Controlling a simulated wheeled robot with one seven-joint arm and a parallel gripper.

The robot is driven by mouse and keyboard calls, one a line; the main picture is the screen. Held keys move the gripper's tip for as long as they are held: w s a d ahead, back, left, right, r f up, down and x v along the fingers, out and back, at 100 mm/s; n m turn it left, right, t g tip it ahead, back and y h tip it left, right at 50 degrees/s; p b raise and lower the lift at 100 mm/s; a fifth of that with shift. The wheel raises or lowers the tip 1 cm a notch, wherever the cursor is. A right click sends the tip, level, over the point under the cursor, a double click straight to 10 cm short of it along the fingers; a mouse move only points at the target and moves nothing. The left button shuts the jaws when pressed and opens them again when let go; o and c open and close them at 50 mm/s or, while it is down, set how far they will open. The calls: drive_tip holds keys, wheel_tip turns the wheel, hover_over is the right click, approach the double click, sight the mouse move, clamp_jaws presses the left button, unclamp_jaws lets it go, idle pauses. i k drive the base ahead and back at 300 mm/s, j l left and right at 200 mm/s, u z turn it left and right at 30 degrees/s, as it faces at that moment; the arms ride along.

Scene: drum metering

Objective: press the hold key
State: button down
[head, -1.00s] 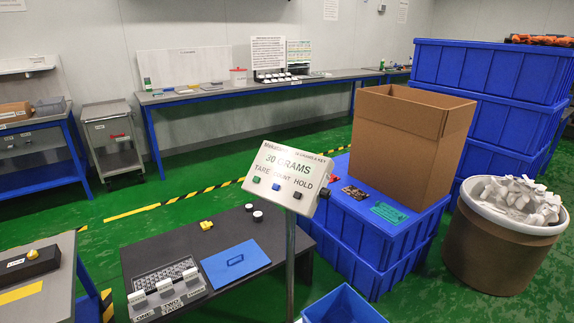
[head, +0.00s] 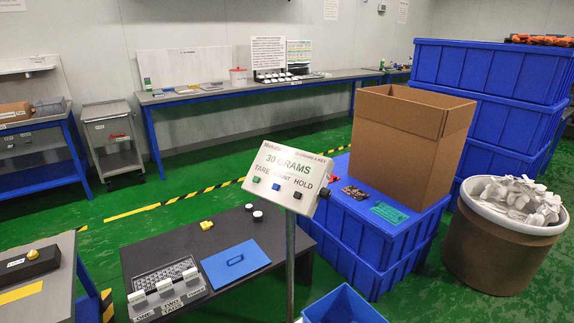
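The indicator panel (head: 287,172) is a pale tilted box on a grey post (head: 291,255) in the middle of the head view. It reads "30 GRAMS", with the labels TARE, COUNT and HOLD below. A green key (head: 256,180) sits under TARE and a blue key (head: 276,187) under COUNT. The hold key (head: 297,193) is dark and sits under HOLD, at the right. A red part shows at the panel's right edge. My gripper is not in view.
A dark low table (head: 205,240) left of the post holds a blue lid, a keyed box and small weights. Blue crates (head: 375,235) with an open carton (head: 412,120) stand behind right. A drum (head: 505,245) is far right. Green floor is open at left.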

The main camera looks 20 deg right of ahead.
sight(297, 195)
drive_tip(key=i+j+z, duration=0.1)
drive_tip(key=z, duration=0.65)
drive_tip(key=i+j+z, duration=0.15)
drive_tip(key=j+z, duration=0.2)
drive_tip(key=j, duration=0.55)
drive_tip(key=i+j+z, duration=0.1)
drive_tip(key=j+z, duration=0.2)
drive_tip(key=j, duration=1.95)
drive_tip(key=i+z, duration=0.05)
drive_tip(key=i, duration=0.05)
